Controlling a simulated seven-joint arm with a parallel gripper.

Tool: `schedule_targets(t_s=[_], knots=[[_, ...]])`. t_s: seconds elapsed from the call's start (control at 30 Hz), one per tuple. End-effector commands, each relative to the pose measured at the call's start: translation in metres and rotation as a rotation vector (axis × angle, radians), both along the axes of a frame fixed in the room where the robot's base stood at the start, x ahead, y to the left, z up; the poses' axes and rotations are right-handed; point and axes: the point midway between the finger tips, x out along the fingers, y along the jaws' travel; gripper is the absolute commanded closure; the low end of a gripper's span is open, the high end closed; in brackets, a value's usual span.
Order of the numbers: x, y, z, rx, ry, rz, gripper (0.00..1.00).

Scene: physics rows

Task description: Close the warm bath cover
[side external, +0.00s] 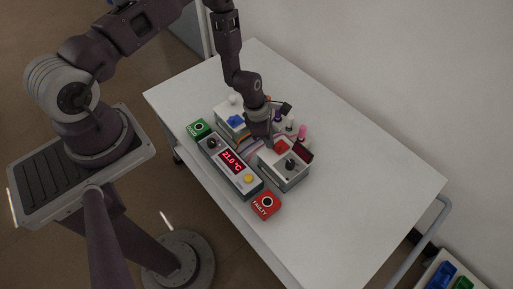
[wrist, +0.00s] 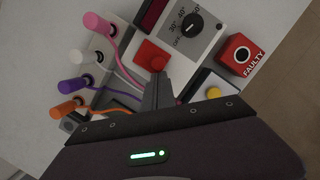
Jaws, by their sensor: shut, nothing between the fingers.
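A pale box with a black dial (side external: 290,164) marked with temperatures and OFF looks like the warm bath; its dial (wrist: 191,24) also shows in the wrist view. A red square piece (wrist: 152,55) sits beside the dial, and a dark red panel (side external: 303,152) stands at the box's far edge. I cannot tell which part is the cover. My gripper (wrist: 158,82) is shut and empty, with its fingertips just beside the red piece. In the side view my gripper (side external: 269,144) is low at the box's left end; contact cannot be told.
A meter (side external: 231,161) reading 21.0 °C, with a yellow button (side external: 248,178), lies in front. A green GOOD box (side external: 199,128) and a red FAULTY box (side external: 265,204) flank it. Several coloured probes with cables, including a pink one (wrist: 96,22), stand behind. The table's right side (side external: 370,190) is clear.

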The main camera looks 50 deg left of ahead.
Motion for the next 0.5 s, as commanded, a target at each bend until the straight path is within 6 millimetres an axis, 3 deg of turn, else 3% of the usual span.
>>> schedule_targets(t_s=[0.37,0.5], knots=[[0.0068,-0.0017,0.0013,-0.002,-0.009,-0.002,1.00],[-0.0005,0.0063,0.0011,-0.002,-0.006,0.002,1.00]])
